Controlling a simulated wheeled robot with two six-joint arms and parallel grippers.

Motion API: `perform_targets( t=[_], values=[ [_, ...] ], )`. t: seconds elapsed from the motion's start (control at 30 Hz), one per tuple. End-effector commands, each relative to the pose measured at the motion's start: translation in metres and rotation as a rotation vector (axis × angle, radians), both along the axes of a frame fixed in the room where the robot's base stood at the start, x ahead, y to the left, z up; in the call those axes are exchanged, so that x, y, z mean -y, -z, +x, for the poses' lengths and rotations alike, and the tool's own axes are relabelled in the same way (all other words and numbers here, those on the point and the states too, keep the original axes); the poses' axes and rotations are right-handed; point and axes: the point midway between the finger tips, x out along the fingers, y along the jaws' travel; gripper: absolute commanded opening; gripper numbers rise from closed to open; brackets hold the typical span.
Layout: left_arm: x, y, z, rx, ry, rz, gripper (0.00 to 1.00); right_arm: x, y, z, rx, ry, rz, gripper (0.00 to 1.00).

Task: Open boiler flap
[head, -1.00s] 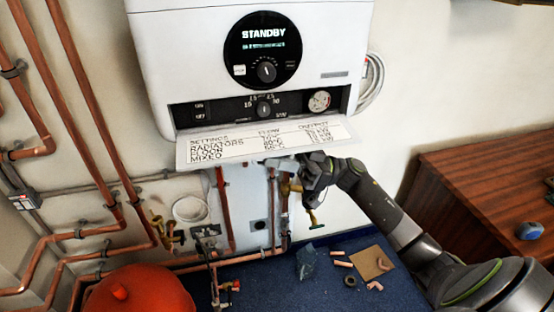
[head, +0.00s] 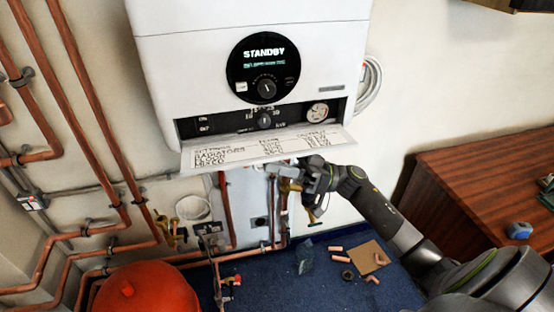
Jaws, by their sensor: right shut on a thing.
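The white boiler (head: 200,70) hangs on the wall, its round display reading STANDBY. Its flap (head: 265,152) is tipped outward at the bottom, with a printed settings table on its upward face. The dark control strip (head: 225,121) with a knob and a gauge is exposed behind it. My right gripper (head: 300,172) is at the flap's front edge, right of its middle, and is shut on it. The fingertips are partly hidden under the flap. My left gripper is not in view.
Copper pipes and brass valves (head: 290,185) hang below the boiler, close to my right gripper. A red vessel (head: 150,290) stands at the bottom left. A wooden cabinet (head: 470,200) is on the right. Pipe pieces and cardboard (head: 370,257) lie on the blue floor.

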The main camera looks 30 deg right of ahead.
Motion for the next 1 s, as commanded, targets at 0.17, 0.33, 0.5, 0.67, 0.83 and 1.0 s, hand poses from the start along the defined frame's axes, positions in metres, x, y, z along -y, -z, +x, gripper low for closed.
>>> perform_targets(
  t=[0.17,0.33,0.5,0.67,0.83,1.0],
  values=[
    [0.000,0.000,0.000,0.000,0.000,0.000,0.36,0.000,0.000,0.000,-0.003,0.000,0.002,0.00],
    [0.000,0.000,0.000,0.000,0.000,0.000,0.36,0.000,0.000,0.000,-0.002,-0.001,0.002,0.12],
    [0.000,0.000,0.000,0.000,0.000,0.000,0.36,0.000,0.000,0.000,-0.002,-0.001,0.002,0.31],
    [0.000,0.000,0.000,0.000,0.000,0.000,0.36,0.000,0.000,0.000,-0.001,0.000,0.002,0.31],
    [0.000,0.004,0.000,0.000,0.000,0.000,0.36,0.006,0.005,-0.002,-0.003,-0.001,0.000,0.31],
    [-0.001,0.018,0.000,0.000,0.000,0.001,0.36,0.031,0.018,-0.012,-0.007,0.002,-0.003,0.31]
  ],
)
